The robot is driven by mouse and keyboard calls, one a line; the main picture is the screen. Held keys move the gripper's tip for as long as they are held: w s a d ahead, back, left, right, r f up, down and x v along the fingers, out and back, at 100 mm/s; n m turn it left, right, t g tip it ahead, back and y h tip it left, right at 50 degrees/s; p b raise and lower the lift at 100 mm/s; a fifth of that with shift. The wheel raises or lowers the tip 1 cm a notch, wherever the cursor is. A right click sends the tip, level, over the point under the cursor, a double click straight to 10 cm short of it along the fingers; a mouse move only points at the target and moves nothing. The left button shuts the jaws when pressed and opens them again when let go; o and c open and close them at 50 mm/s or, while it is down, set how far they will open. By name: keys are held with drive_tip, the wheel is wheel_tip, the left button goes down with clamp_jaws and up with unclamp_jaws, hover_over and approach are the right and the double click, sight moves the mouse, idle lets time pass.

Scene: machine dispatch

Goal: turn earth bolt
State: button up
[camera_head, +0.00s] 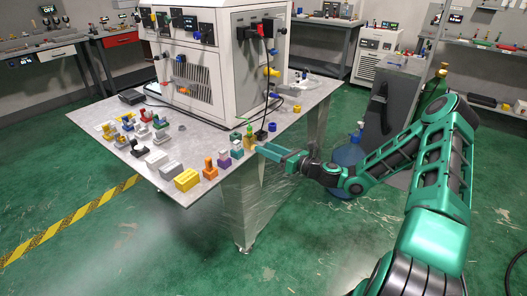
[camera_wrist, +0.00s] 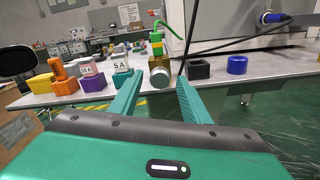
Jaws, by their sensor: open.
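A brass block with a round silver bolt head (camera_wrist: 160,77) on its front stands at the table edge in the wrist view. This looks like the earth bolt. A green and yellow connector (camera_wrist: 156,43) with a green cable sits above it. The brass block also shows in the head view (camera_head: 249,141), small, near the table's front right edge. My gripper (camera_wrist: 159,80) is open, with one finger on each side of the bolt head in the picture. I cannot tell whether the fingertips reach the bolt. In the head view my gripper (camera_head: 264,148) is at the table edge.
Purple, orange, teal and yellow blocks stand left of the bolt, including a teal one (camera_wrist: 122,78) marked 5A. A black block (camera_wrist: 198,69) and a blue ring (camera_wrist: 237,65) stand to its right. A black cable hangs close by. A white machine (camera_head: 215,65) stands behind.

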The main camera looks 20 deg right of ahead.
drive_tip(key=v, duration=1)
drive_tip(key=shift+d, duration=0.15)
drive_tip(key=shift+s+f, duration=0.1)
drive_tip(key=s+a+f+n+g+h, duration=0.1)
drive_tip(key=s+a+f+n+g, duration=0.1)
drive_tip(key=s+n+g, duration=0.5)
drive_tip(key=s+a+f+n+g+h, duration=0.2)
drive_tip(key=s+n+g, duration=0.2)
drive_tip(key=s+n, duration=0.4)
drive_tip(key=s+d+r+n+g+h, duration=0.1)
drive_tip(key=s+d+r+n+h, duration=0.2)
drive_tip(key=s+r, duration=0.6)
drive_tip(key=s+d+r+n+g+h, duration=0.2)
drive_tip(key=s+d+r+n+h, duration=0.2)
drive_tip(key=s+d+r+n, duration=0.3)
drive_tip(key=s+d+r, duration=0.1)
drive_tip(key=s+r, duration=0.2)
drive_tip(key=s, duration=0.4)
drive_tip(key=shift+s+d+n+g, duration=0.2)
drive_tip(key=shift+s+n+g, duration=0.1)
drive_tip(key=shift+s, duration=0.1)
